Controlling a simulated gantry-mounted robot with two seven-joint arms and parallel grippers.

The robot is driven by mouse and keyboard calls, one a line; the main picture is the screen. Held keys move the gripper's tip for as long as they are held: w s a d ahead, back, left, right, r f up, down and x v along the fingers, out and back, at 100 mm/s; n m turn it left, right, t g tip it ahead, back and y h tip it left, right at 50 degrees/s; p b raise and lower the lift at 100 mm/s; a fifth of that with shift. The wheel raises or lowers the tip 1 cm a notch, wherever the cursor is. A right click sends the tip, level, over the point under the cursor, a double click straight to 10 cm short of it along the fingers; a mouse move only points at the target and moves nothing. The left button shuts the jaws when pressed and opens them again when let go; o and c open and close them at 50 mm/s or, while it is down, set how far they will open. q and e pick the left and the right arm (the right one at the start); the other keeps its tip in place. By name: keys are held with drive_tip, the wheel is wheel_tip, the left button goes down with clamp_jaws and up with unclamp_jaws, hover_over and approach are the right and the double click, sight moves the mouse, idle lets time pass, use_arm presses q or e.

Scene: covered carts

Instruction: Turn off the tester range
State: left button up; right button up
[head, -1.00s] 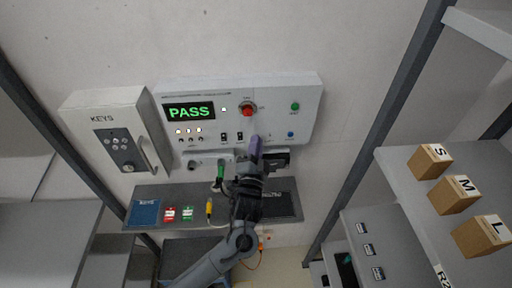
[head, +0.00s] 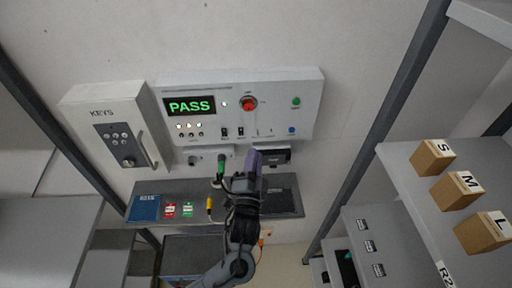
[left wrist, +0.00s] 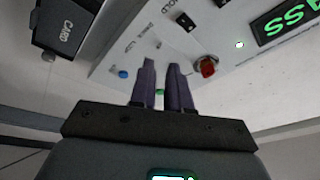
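The tester (head: 280,90) is a white wall panel with a green PASS display (head: 189,106). It bears a red knob (head: 249,104), two black rocker switches (head: 233,132), a green button (head: 296,101) and a blue button (head: 291,130). Most small labels are too small to read. My left gripper (head: 253,158) is just below the panel's lower edge in the head view, apart from the red knob. In the left wrist view its purple fingers (left wrist: 163,85) point at the panel with a narrow empty gap between them; the knob (left wrist: 207,67) shows right of them. My right gripper is out of view.
A KEYS box (head: 115,112) hangs left of the tester. A black CARD unit (left wrist: 65,25) is under the panel, beside my gripper. Below is a dark shelf (head: 185,190) with green and yellow plugs. Lettered boxes (head: 455,190) stand on a shelf at right.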

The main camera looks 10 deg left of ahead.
use_arm(q)
drive_tip(key=v, duration=0.4)
drive_tip(key=shift+s, duration=0.2)
